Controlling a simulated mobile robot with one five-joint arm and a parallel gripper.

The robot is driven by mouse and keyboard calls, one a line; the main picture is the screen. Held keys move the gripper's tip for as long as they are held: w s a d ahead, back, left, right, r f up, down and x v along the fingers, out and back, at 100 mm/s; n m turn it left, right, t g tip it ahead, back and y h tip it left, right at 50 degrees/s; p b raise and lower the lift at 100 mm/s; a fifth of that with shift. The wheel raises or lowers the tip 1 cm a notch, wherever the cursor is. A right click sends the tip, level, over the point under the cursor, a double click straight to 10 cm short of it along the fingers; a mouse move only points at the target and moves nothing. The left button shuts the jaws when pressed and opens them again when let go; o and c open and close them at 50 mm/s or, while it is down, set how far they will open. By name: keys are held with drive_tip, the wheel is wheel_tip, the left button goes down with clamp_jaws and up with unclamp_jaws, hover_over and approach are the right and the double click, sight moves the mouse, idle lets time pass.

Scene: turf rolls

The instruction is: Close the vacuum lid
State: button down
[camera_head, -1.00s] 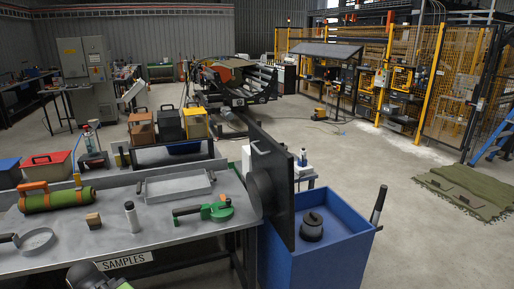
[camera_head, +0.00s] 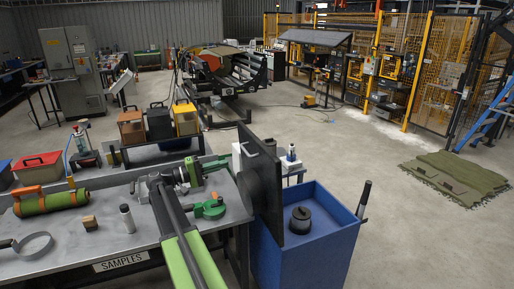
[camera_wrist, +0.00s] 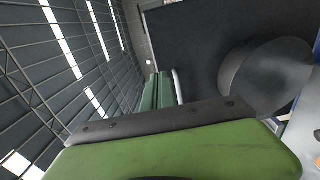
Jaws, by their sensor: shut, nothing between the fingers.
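The lid looks like a large dark upright panel (camera_head: 262,180), standing on edge at the left side of a blue box (camera_head: 305,245). A round black disc sits on the panel's left face. The box's top is uncovered and a black knobbed cylinder (camera_head: 300,220) shows inside it. My green and dark gripper (camera_head: 227,161) is above the grey table, left of the panel, pointing towards it. In the wrist view, my shut, empty fingers (camera_wrist: 163,80) show beside the dark panel (camera_wrist: 205,40) and its disc (camera_wrist: 265,75). I cannot tell whether they touch the panel.
A dark handle (camera_head: 364,198) rises at the box's right. The floor to the right is clear up to green mats (camera_head: 455,180).

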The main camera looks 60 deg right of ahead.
drive_tip(key=p, duration=0.1)
approach(263, 152)
drive_tip(key=x, duration=0.7)
drive_tip(key=shift+s+a+r, duration=0.1)
